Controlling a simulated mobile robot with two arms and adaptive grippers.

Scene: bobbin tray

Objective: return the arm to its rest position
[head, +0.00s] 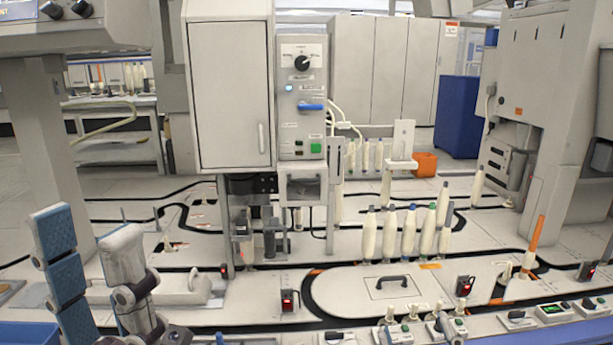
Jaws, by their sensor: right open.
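My left gripper (84,224) stands at the lower left of the head view, close to the camera. One finger has blue textured pads and the other is white with dark joints. The fingertips are apart and I see nothing held between them. I cannot make out my right gripper in this view. White bobbins (409,232) with coloured tips stand upright in a group right of the middle, well away from my left gripper.
A grey cabinet (229,95) with a control box (302,100) rises behind the left gripper. The pale tray surface (385,283) with dark curved tracks spreads across the middle. A switch rail (485,325) runs along the lower right. A blue bin edge (28,333) shows at the lower left.

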